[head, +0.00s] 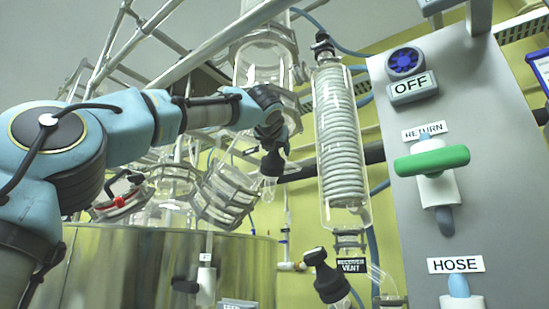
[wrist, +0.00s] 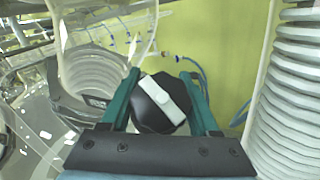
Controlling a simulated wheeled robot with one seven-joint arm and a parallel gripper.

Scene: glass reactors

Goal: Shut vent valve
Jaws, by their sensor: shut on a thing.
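My gripper (wrist: 162,76) has its two teal fingers on either side of a black valve knob (wrist: 150,118) with a white bar across its face. The bar lies tilted in the wrist view. In the head view my gripper (head: 270,132) is at the centre, beside the glassware, and hides most of the knob. Black valve parts (head: 272,163) show just below it. No readable label marks this knob as the vent valve. Another black knob (head: 318,257) stands lower, beside a "RECEIVER VENT" label (head: 351,266).
A coiled glass condenser (head: 340,140) stands close to the right of my gripper; its coil (wrist: 290,95) also fills the wrist view's right edge. A grey panel (head: 400,190) with a green-handled RETURN valve (head: 432,161) is farther right. A metal vessel (head: 130,265) stands below. Glassware (head: 225,195) and pipes crowd the left.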

